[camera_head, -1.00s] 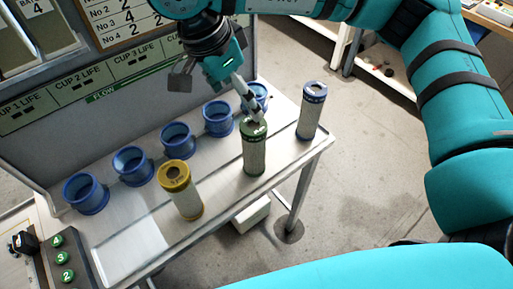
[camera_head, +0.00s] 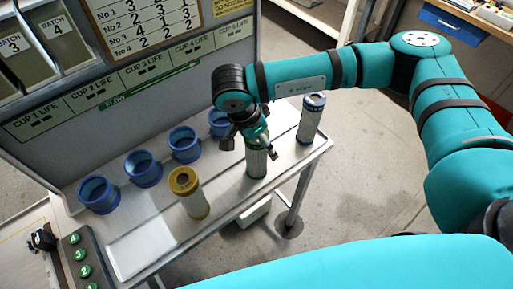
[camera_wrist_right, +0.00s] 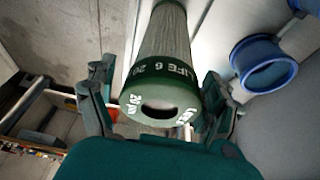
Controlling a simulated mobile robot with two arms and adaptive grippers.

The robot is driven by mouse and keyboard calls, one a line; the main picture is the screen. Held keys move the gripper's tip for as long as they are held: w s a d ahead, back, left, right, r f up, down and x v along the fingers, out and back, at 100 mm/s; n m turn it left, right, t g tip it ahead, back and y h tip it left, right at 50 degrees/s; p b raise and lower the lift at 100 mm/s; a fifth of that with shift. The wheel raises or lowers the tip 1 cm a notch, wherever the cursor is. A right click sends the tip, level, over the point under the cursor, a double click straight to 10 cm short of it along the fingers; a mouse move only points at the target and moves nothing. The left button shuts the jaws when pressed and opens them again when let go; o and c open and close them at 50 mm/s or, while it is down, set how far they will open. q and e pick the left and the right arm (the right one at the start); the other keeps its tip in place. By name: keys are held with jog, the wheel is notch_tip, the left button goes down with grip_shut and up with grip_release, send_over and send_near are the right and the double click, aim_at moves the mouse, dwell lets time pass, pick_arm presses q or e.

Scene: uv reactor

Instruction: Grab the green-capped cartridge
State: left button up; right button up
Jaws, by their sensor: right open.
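The green-capped cartridge (camera_head: 256,162) stands upright on the metal bench; my right gripper hides its top in the head view. In the right wrist view its green cap (camera_wrist_right: 160,98), with white lettering and a dark hole, lies between the spread fingers. My right gripper (camera_head: 258,146) is open, with its fingers (camera_wrist_right: 163,95) on either side of the cap; I cannot tell whether they touch it. My left gripper is not in view.
A yellow-capped cartridge (camera_head: 190,192) stands to the left and a blue-capped one (camera_head: 312,119) to the right. Several blue cups (camera_head: 143,168) line the back of the bench; one shows in the wrist view (camera_wrist_right: 262,66). A button box (camera_head: 80,262) stands at lower left.

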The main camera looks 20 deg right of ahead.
jog(key=shift+d+f, duration=0.2)
jog(key=shift+f, duration=0.3)
jog(key=c, duration=1.3)
jog(key=shift+r, duration=0.15)
